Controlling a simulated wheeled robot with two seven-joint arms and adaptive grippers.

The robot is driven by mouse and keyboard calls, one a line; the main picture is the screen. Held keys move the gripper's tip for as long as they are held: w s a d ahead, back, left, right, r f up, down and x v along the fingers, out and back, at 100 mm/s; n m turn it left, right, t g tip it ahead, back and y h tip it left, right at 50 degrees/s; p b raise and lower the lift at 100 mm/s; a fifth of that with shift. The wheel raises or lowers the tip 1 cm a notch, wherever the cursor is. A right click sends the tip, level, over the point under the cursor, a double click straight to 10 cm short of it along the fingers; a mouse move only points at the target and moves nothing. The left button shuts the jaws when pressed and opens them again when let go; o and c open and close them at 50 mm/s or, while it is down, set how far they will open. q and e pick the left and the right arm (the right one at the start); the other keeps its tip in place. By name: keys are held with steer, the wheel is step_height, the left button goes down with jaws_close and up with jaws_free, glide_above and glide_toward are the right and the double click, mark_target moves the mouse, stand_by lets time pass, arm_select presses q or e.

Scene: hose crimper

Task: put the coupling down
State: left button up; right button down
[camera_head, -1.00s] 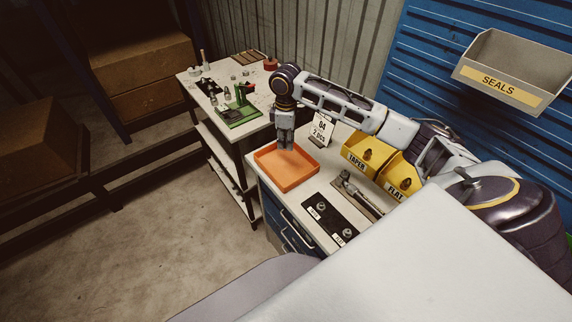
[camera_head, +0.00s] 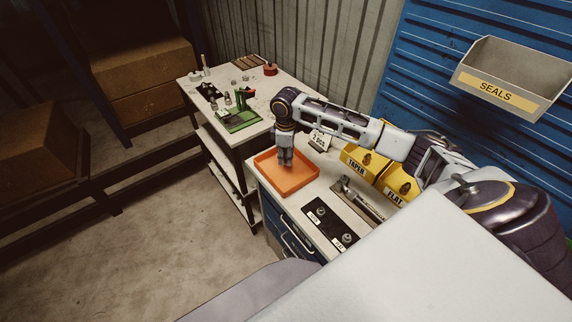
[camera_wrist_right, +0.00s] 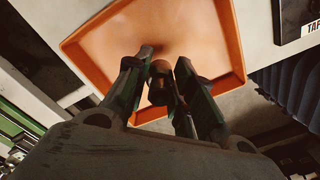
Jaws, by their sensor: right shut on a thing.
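My right gripper (camera_head: 286,163) points down over the orange tray (camera_head: 268,184) on the near workbench. In the right wrist view, the gripper (camera_wrist_right: 163,72) is shut on a small dark coupling (camera_wrist_right: 161,84), held between its two fingers. The tray's floor and rim (camera_wrist_right: 238,45) lie below the fingertips. Whether the coupling touches the tray floor is hard to tell. In the head view the coupling is hidden by the fingers. My left gripper is not in view.
Yellow bins marked TAPER (camera_head: 357,166) and FLAT (camera_head: 397,190) stand right of the tray. A black plate (camera_head: 331,226) with small fittings lies nearer. A white card (camera_head: 319,141) stands behind. A green tool (camera_head: 240,117) sits on the far table. The grey SEALS bin (camera_head: 500,88) hangs at right.

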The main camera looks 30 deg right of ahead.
mark_target(286, 170)
steer(key=shift+f, duration=2.35)
steer(key=c, duration=1.2)
jaws_free()
steer(key=shift+f, duration=0.1)
step_height(286, 170, up, 12)
steer(key=shift+r+b, duration=0.15)
steer(key=shift+b, duration=0.3)
